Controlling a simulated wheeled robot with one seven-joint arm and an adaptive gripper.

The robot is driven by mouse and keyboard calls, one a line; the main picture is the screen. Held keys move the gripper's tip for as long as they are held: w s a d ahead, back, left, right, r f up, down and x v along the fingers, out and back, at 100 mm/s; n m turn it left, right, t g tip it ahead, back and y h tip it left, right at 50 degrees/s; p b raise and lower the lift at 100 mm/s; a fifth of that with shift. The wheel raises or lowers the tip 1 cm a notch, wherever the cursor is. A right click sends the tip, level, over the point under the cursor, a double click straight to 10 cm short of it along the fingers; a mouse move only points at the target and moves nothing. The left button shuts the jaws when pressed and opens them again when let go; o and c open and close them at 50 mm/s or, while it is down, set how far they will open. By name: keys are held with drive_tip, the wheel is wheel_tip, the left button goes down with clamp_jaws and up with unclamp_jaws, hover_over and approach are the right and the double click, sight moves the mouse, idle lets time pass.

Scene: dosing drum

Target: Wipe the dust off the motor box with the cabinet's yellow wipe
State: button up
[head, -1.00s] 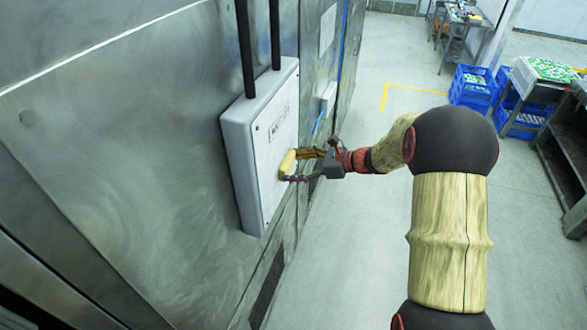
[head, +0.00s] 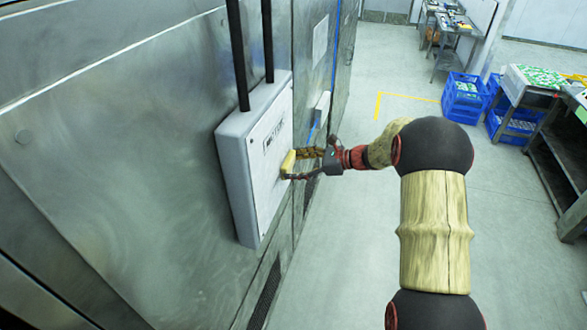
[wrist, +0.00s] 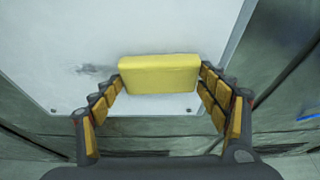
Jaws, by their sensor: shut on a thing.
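The motor box (head: 270,150) is a white box on the steel wall, with dark lettering on its front face. In the wrist view its white face (wrist: 70,40) fills the upper part, with a grey dust smudge just left of the wipe. My gripper (head: 297,165) is at the box's front face and shut on the yellow wipe (wrist: 160,74). In the wrist view the fingers hold the wipe by its two ends. The wipe appears to lie against the box face, near its lower edge; firm contact cannot be told. The face behind the wipe is hidden.
Two black conduits (head: 238,60) rise from the box top. A smaller pale box (head: 322,108) and a blue line are on the wall beyond. Blue crates (head: 465,97) and a steel table (head: 560,130) stand at the right. The floor between is clear.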

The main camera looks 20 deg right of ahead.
sight(271, 193)
drive_tip(key=shift+w+d, duration=0.25)
drive_tip(key=shift+w, duration=0.15)
drive_tip(key=shift+s+a+b, duration=0.2)
drive_tip(key=shift+s+a, duration=1.2)
drive_tip(key=shift+s, duration=0.55)
drive_tip(key=shift+s+a+b, duration=0.2)
drive_tip(key=shift+s+a, duration=1.25)
drive_tip(key=shift+s, duration=0.45)
drive_tip(key=shift+s+a+b, duration=0.2)
drive_tip(key=shift+s+a, duration=1.2)
drive_tip(key=shift+s, duration=0.55)
drive_tip(key=shift+s+d+p, duration=0.1)
drive_tip(key=shift+s+d, duration=0.45)
drive_tip(key=shift+d, duration=0.25)
drive_tip(key=shift+s+d+p, duration=0.15)
drive_tip(key=shift+s+d, duration=0.45)
drive_tip(key=shift+d, duration=0.25)
drive_tip(key=shift+s+d+p, duration=0.1)
drive_tip(key=shift+s+d, duration=0.45)
drive_tip(key=shift+d, duration=0.25)
drive_tip(key=shift+d, duration=0.1)
drive_tip(key=shift+s+d, duration=0.9)
drive_tip(key=shift+d, duration=0.2)
